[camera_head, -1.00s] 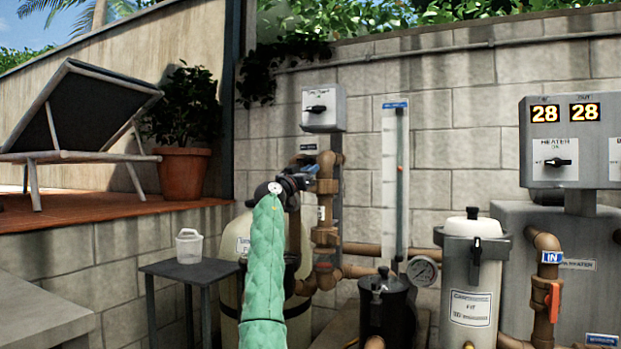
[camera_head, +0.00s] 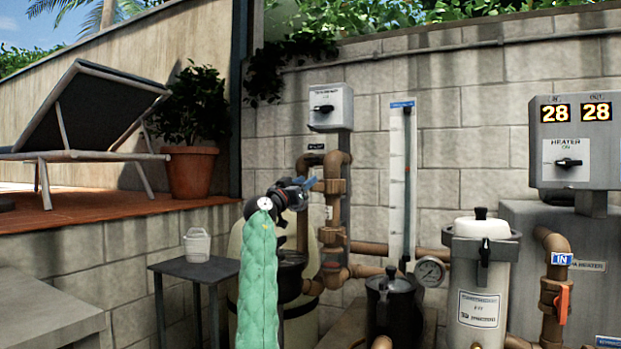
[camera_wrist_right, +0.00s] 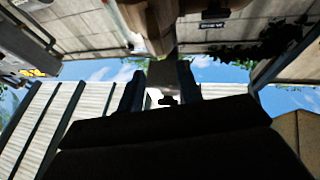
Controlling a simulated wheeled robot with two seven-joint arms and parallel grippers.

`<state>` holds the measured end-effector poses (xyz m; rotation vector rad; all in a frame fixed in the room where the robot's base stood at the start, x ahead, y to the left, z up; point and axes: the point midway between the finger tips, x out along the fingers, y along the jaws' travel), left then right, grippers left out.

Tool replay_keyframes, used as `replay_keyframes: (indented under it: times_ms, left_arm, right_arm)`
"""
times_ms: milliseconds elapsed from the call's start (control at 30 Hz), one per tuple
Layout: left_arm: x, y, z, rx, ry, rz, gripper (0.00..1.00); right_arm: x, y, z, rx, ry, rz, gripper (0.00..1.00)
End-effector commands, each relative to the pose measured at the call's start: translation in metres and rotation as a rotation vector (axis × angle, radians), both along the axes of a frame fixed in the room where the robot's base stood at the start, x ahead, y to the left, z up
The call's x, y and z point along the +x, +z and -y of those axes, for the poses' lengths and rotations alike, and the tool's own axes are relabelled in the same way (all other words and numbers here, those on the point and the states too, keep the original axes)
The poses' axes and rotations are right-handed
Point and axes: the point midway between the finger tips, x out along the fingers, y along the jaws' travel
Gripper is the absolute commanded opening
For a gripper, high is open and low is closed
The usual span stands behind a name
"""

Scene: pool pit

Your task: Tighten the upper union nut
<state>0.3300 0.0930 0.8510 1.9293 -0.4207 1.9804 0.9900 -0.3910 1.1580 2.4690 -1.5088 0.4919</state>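The brown union pipework rises along the block wall in the head view. Its upper nut (camera_head: 335,186) is a thicker collar below the top elbow, and a lower collar (camera_head: 331,236) sits beneath it. My right gripper (camera_head: 312,184), at the end of the green-sleeved arm, is just left of the upper nut; I cannot tell whether it touches. In the right wrist view its two dark blue fingers (camera_wrist_right: 160,85) stand apart, with a grey box seen beyond the gap. Brown pipework (camera_wrist_right: 150,22) shows at the top there. My left gripper is out of view.
A tan tank (camera_head: 300,318) stands behind my right arm. A black lidded pot (camera_head: 391,305), pressure gauge (camera_head: 430,270) and white canister (camera_head: 480,285) stand to the right. A grey control box (camera_head: 331,106) is above. A small table (camera_head: 190,270) stands left.

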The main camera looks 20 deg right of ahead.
Motion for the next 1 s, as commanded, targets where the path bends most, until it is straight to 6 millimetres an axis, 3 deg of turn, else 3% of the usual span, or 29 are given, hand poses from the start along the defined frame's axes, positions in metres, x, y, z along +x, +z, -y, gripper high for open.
replay_keyframes:
  times_ms: [367, 533, 567, 767, 867, 1000]
  left_arm:
    - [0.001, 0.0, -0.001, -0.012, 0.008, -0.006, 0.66]
    - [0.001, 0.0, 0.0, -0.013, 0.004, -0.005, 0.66]
    - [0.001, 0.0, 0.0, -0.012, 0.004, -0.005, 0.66]
    - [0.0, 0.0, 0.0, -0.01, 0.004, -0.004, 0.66]
    - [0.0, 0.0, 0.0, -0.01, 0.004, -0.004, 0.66]
    - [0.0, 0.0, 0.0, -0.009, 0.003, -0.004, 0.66]
  right_arm:
    - [-0.003, -0.002, -0.005, 0.0, 0.0, 0.001, 0.34]
    - [0.0, 0.003, -0.009, -0.027, 0.022, -0.007, 0.0]
    - [0.001, 0.006, -0.011, -0.044, 0.035, -0.012, 0.0]
    - [-0.002, 0.054, -0.046, -0.246, 0.2, 0.018, 0.0]
    - [-0.021, 0.085, -0.075, -0.379, 0.301, 0.094, 0.0]
    - [-0.07, 0.122, -0.123, -0.579, 0.428, 0.254, 0.0]
